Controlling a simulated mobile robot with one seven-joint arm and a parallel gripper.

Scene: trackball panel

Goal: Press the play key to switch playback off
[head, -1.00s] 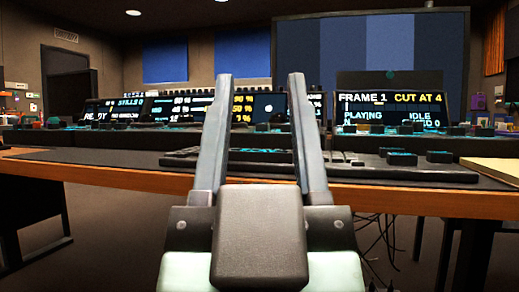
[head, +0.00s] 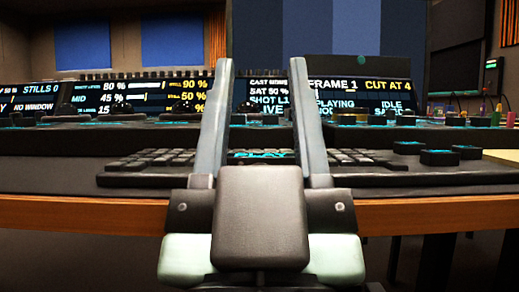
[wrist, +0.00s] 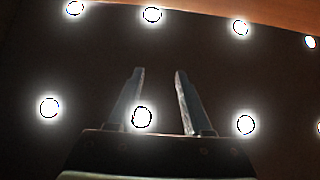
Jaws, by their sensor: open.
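The play key (head: 262,154), lettered PLAY in cyan, shows in the head view between my two fingers, on the dark keyboard panel (head: 130,180) at the desk's front. The screen on the right (head: 362,92) reads FRAME 1, CUT AT 4, PLAYING and IDLE. My gripper (head: 262,72) is open and empty, its two fingers standing upright in front of the panel in the picture. I cannot tell the exact gap to the key. In the wrist view my gripper (wrist: 158,72) is also open, with only a dark background and round bright lights beyond it.
The wooden desk edge (head: 90,212) runs across in front of the panel. Dark square keys (head: 438,157) sit to the right. Another screen (head: 135,97) stands at the left, with a console of knobs before it. The space under the desk is dark.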

